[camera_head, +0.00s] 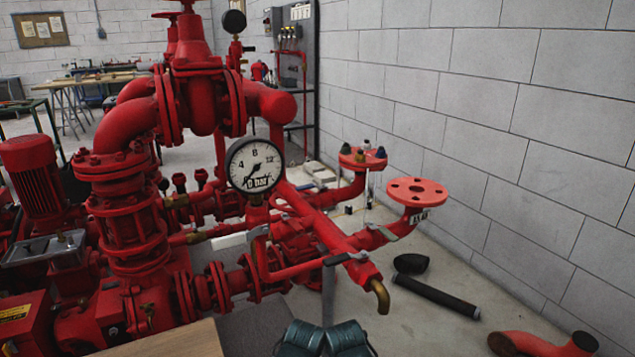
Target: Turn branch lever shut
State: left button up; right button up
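The red pump set (130,215) fills the left and middle of the head view. A grey lever handle (345,258) sits on the red branch pipe (335,235) near its brass spout (381,296); a grey upright bar (328,295) stands just below it. A second grey lever (384,231) is on the branch leading to the round red flange (416,191). I cannot tell which one is the branch lever, nor how far it is turned. A pressure gauge (254,165) stands left of these. Neither of my grippers is in view.
Two dark teal rounded objects (325,342), unclear in kind, are at the bottom edge. A black tube (435,295), a black fitting (411,263) and a red pipe elbow (535,344) lie on the floor. A block wall (500,110) closes the right side. A wooden surface (165,341) is bottom left.

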aim_at(307, 187)
jog(key=i+l, duration=0.1)
jog(key=l, duration=0.55)
jog(key=i+l+z, duration=0.1)
jog(key=l, duration=0.6)
